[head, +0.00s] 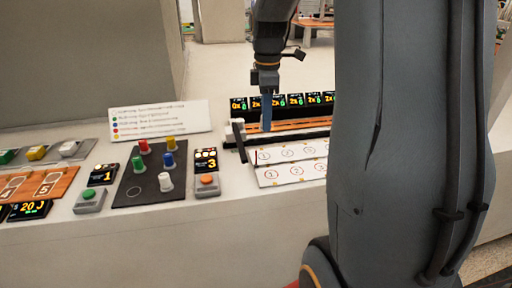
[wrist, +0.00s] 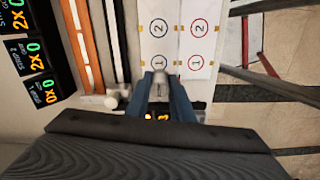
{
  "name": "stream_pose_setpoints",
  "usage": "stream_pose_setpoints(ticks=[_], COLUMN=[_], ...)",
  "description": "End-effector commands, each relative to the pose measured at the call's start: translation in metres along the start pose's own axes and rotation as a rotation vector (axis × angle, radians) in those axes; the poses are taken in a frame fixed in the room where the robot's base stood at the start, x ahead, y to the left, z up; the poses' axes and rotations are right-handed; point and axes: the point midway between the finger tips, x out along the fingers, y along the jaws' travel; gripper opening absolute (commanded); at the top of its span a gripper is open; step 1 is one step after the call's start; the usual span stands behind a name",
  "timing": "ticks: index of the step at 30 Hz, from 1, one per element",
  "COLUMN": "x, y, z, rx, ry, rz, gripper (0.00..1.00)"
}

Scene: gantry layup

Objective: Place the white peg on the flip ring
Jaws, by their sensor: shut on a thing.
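The white peg (head: 165,182) stands upright on the dark mat (head: 122,198), at its front right. A thin outlined ring (head: 135,191) is drawn on the mat to the peg's left, with nothing on it; I take this for the flip ring. My gripper (head: 267,126) is well to the right of the peg, pointing down over the striped rails. In the wrist view, the blue fingers (wrist: 161,90) are shut on a small pale grey piece (wrist: 160,77), mostly hidden between them. It appears beside the white numbered sheets.
Red, blue, green and yellow pegs (head: 168,160) stand on the mat near the white peg. Button boxes (head: 207,186) flank the mat. Numbered white sheets (head: 290,174) lie in front of orange rails (head: 300,125), with a row of small displays behind.

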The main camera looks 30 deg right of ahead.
Motion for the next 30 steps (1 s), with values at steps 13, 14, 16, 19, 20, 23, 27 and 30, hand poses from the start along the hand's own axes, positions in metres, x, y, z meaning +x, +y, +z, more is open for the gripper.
stream_pose_setpoints(ticks=[13, 14, 16, 19, 20, 23, 27, 30], x=[0.06, 0.062, 0.067, 0.078, 0.082, 0.095, 0.1, 0.099], y=[-0.001, -0.001, -0.001, -0.002, -0.001, -0.001, 0.0, 0.0], z=[-0.002, -0.002, -0.002, -0.001, -0.001, -0.001, -0.001, -0.001], rx=[-0.005, -0.004, -0.004, -0.003, -0.002, -0.001, 0.0, -0.001], ry=[0.0, 0.0, 0.0, -0.001, -0.001, -0.001, 0.0, 0.0], rz=[-0.003, -0.003, -0.002, -0.004, -0.004, -0.004, 0.0, 0.0], gripper=[0.0, 0.0, 0.0, 0.0, 0.0, 0.0, 0.0, 0.0])
